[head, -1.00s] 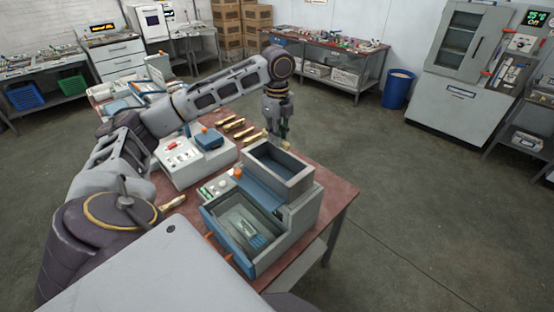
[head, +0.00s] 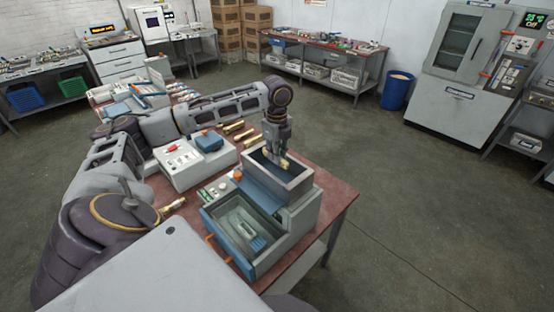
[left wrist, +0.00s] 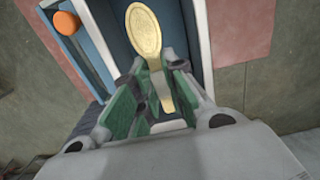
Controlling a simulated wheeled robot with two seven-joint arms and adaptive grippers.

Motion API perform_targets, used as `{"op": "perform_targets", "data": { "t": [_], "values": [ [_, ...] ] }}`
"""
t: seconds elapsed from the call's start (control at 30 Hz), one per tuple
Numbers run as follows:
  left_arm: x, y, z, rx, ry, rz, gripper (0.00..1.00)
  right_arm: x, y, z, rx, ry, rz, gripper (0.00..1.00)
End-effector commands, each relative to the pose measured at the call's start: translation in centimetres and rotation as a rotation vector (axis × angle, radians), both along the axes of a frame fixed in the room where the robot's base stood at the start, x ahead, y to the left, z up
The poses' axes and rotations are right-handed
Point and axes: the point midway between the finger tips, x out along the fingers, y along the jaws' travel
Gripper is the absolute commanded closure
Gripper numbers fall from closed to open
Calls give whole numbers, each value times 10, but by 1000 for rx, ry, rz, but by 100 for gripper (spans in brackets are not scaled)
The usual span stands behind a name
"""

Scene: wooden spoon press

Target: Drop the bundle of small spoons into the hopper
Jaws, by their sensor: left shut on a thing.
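My left gripper (head: 278,148) points down over the hopper (head: 300,188), the open grey box on top of the press at the near end of the table. It is shut on a golden-brown bundle of small spoons (head: 285,163), which shows at the hopper's mouth. In the left wrist view, the green-padded fingers (left wrist: 158,92) close around the spoon handle, and the oval bowl (left wrist: 146,35) points away over the hopper's dark inside. How far the bundle reaches below the rim I cannot tell. My right gripper is not in view.
Several more spoon bundles (head: 236,128) lie on the red table behind the hopper. A white device with a blue block (head: 209,141) stands left of them. The press has an open lower tray (head: 205,226) in front and an orange knob (head: 237,174). Floor to the right is clear.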

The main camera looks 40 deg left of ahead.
Motion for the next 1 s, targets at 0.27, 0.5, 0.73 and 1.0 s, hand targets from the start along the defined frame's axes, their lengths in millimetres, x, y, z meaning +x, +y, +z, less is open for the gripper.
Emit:
{"op": "perform_targets", "data": {
  "t": [0.27,0.5,0.73,1.0],
  "values": [
    [0,0,-22,0,1,0,100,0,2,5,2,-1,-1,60],
    [0,0,-23,0,0,0,100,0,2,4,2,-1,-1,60],
    [0,0,-26,0,0,0,100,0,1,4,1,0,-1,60],
    [0,0,-31,0,-1,0,100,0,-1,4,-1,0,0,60]
  ]
}}
